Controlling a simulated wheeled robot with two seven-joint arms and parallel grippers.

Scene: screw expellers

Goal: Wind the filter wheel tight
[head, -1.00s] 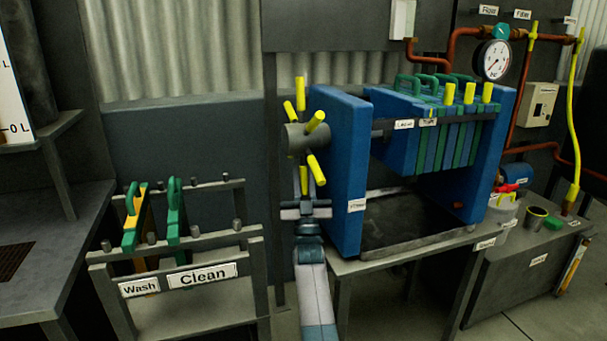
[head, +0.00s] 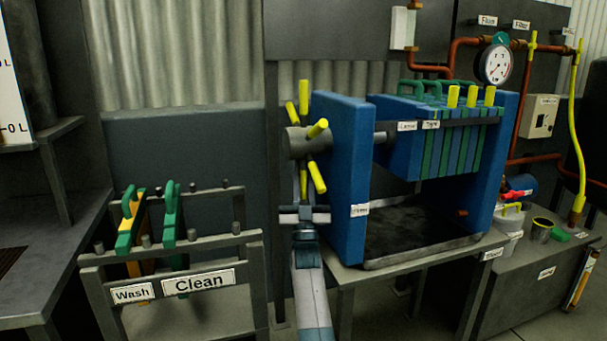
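The filter wheel is a grey hub (head: 296,141) with several yellow spokes, on the left side of the blue press end block (head: 341,160). One spoke points up, others point toward me and downward. My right gripper (head: 303,188) points up from below, at the lowest yellow spoke. The fingers overlap that spoke in the picture; I cannot tell whether they grip it. Blue and green filter plates (head: 440,140) hang at the right of the press. Labels reading Loose (head: 407,126) and Tight (head: 430,124) sit on its rail. My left gripper is not in view.
A rack labelled Wash and Clean (head: 198,281) with green and yellow plates stands at the left. A drip tray (head: 420,240) lies under the press. A gauge (head: 495,64), copper pipes, and a white tub (head: 508,218) are at the right.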

